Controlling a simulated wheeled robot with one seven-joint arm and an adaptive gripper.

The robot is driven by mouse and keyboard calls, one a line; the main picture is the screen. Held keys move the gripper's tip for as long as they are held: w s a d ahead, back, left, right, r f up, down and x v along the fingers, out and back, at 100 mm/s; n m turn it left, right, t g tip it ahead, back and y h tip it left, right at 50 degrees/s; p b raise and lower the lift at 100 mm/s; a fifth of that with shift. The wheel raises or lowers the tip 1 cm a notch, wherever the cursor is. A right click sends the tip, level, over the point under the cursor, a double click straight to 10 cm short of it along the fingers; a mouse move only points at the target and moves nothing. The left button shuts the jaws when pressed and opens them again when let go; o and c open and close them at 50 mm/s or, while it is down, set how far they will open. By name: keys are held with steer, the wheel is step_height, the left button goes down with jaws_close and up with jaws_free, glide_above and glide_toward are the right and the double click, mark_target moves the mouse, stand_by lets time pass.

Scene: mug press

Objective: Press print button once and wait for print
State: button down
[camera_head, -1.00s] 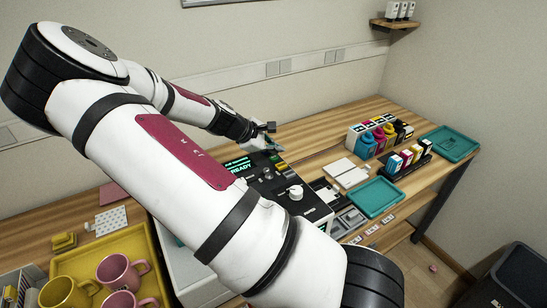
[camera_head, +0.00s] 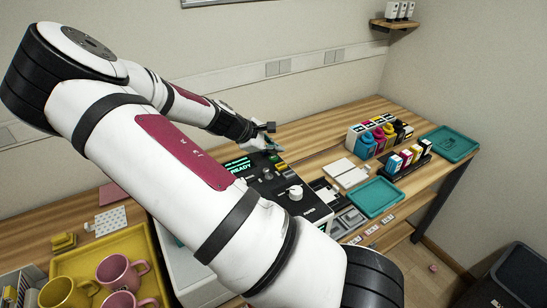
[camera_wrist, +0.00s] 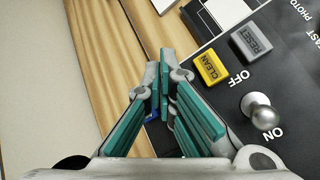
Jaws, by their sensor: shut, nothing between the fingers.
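The press's black control panel (camera_head: 268,182) carries a lit green screen (camera_head: 240,166) reading READY, small buttons and a pale knob (camera_head: 295,192). In the wrist view the panel shows a yellow CLEAN button (camera_wrist: 208,67), a grey RESET button (camera_wrist: 251,42) and a metal ON/OFF toggle (camera_wrist: 261,112). No button marked print can be read. My gripper (camera_head: 274,147) is over the panel's far edge; in the wrist view its teal-padded fingers (camera_wrist: 160,82) are shut and empty, left of the CLEAN button. Whether the tips touch anything cannot be told.
A yellow tray (camera_head: 141,246) with pink and yellow mugs stands at lower left. Teal trays (camera_head: 376,197) (camera_head: 452,143), ink bottles (camera_head: 374,140) and cartridges (camera_head: 407,160) are on the right of the wooden bench (camera_head: 318,128). My arm covers much of the press.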

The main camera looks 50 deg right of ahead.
mark_target(275, 158)
steer(key=shift+f, duration=0.15)
steer(key=shift+f, duration=0.25)
steer(key=shift+f, duration=0.5)
stand_by(0.8)
steer(key=shift+r, duration=0.1)
steer(key=shift+r+p, duration=0.55)
steer(key=shift+r, duration=0.3)
steer(key=shift+r+p, duration=1.15)
steer(key=shift+r, duration=1.4)
